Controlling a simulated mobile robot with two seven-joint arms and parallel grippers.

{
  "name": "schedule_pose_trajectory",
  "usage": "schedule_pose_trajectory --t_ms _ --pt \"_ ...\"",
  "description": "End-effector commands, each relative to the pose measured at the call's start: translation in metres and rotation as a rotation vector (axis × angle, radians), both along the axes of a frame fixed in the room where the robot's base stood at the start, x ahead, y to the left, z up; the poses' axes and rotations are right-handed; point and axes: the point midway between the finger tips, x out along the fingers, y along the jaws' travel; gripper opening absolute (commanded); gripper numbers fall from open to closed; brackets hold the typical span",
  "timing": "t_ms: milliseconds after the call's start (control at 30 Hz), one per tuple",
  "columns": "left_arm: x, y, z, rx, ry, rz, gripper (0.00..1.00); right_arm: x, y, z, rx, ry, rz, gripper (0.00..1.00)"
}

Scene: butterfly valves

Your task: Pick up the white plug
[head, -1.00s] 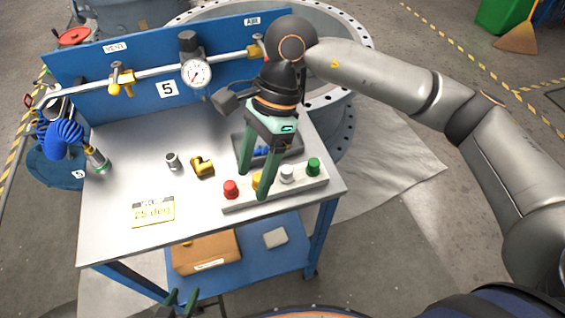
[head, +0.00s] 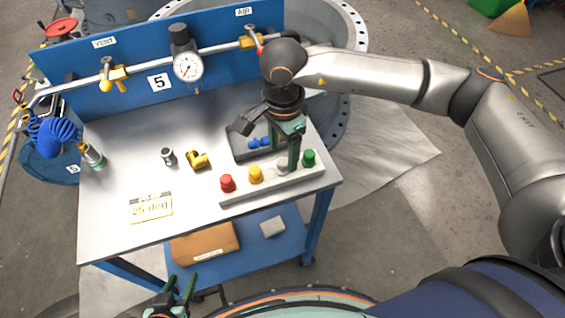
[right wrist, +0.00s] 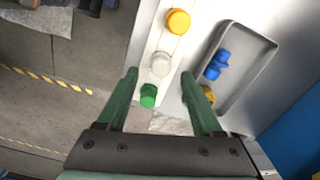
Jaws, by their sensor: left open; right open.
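The white plug (head: 283,165) stands in the pale rack (head: 238,193) between the yellow plug (head: 255,174) and the green plug (head: 308,158); my right gripper partly hides it in the head view. In the right wrist view the white plug (right wrist: 160,64) is fully visible, a little beyond the gap between my open fingers. My right gripper (right wrist: 160,78) is open and empty above the rack, and in the head view (head: 288,160) its fingers point down. The green plug (right wrist: 148,95) lies between the fingers in the wrist view. My left gripper (head: 181,284) is open, low in front of the table.
A red plug (head: 227,183) stands at the rack's left end. A grey tray (right wrist: 262,72) with blue parts lies beside the rack. A brass fitting (head: 197,160) and a metal fitting (head: 168,156) lie on the table (head: 120,170). The blue panel (head: 130,85) carries a gauge (head: 188,67).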

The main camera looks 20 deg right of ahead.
Motion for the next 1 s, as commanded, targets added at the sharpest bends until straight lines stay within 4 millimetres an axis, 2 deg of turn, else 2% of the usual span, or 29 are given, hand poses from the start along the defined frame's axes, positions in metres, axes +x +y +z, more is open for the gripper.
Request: schedule_pose_trajectory --t_ms 67,200,500,1000 --pt "0.000 0.000 0.007 0.000 0.001 0.000 0.50 -0.001 0.001 -0.011 -0.001 0.005 0.000 0.68" --pt "-0.001 0.000 0.008 0.000 0.001 0.000 0.50 0.000 0.001 -0.028 0.000 0.002 -0.002 0.68" --pt "-0.001 0.000 0.007 0.000 0.002 0.000 0.50 0.001 0.001 -0.033 0.001 -0.001 -0.001 0.66" --pt "-0.001 0.000 0.007 0.000 0.002 0.000 0.50 0.001 0.001 -0.032 0.001 -0.001 -0.001 0.10"
